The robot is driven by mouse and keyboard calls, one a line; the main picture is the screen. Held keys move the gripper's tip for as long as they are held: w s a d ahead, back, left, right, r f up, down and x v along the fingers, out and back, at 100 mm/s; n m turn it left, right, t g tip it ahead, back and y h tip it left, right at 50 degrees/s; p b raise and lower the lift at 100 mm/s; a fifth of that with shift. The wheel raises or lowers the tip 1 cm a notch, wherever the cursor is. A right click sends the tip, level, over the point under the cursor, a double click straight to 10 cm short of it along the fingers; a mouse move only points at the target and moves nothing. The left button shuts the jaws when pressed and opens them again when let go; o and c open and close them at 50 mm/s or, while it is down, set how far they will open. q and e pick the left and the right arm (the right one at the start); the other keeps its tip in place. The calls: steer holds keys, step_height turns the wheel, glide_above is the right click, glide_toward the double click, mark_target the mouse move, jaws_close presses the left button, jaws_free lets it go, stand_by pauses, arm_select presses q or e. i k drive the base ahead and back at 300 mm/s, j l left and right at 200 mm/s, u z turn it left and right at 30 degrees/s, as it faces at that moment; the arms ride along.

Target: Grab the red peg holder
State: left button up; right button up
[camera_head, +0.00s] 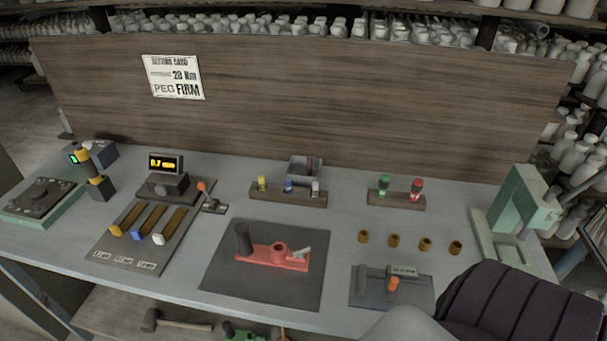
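A red-topped holder (417,188) stands upright in the right wooden rack (397,203), at the back right of the bench. A green-topped holder (384,185) stands beside it on the left, in the same rack. A separate red fixture (262,256) with a round socket lies on a dark mat (225,290) at the front middle, with a dark upright cylinder at its left end. Neither gripper shows; a dark ribbed part, which seems to be my arm, fills the lower right corner without any fingers in view.
A left rack (288,197) holds yellow, blue and pale-topped pieces. Several brass bushings (394,241) stand in a row before the right rack. A green press (520,210) stands at the right. A grey fixture (365,297) with an orange piece sits front right. A wooden board closes the back.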

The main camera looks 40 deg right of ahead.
mark_target(278, 255)
steer(key=z, duration=1)
